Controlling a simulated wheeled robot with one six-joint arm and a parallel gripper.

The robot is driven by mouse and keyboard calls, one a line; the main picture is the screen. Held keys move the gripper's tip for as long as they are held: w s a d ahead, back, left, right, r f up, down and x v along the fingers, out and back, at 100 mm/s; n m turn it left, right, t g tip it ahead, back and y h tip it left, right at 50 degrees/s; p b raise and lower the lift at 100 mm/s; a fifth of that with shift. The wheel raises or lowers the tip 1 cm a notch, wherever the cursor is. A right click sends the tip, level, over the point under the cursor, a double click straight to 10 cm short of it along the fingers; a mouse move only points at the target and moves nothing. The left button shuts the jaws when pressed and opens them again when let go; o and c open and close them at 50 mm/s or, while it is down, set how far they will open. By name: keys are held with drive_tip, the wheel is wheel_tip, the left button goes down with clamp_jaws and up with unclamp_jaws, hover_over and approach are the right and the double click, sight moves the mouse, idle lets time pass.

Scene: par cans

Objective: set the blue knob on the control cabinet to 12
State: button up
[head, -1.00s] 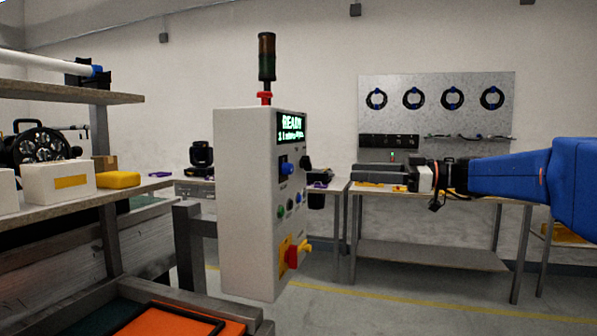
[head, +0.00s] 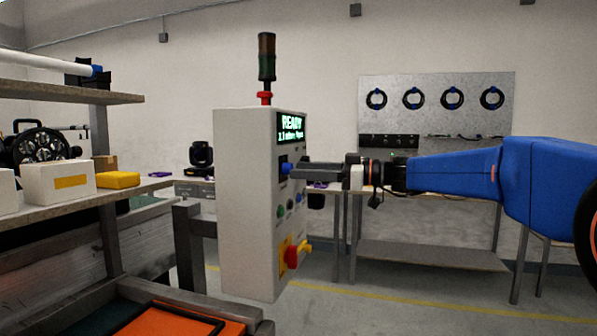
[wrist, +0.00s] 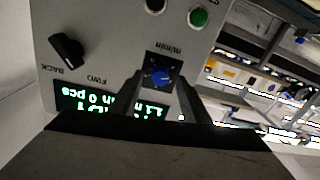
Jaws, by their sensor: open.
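The blue knob (wrist: 160,77) sits on a dark square plate marked m/min in the wrist view. It also shows at the left end of my gripper in the head view (head: 285,169). My gripper (wrist: 158,88) is open, with its two fingers reaching toward the knob, one on each side. I cannot tell whether they touch it. The number the knob points to is too small to read.
A black BACK/FWD selector (wrist: 68,49) and a green button (wrist: 198,17) are near the knob. A red and yellow switch (head: 294,254) is lower on the cabinet. A shelf with boxes stands at the left, and a workbench (head: 430,254) behind my arm.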

drive_tip(key=shift+x, duration=1)
drive_tip(key=c, duration=1)
drive_tip(key=shift+c, duration=0.2)
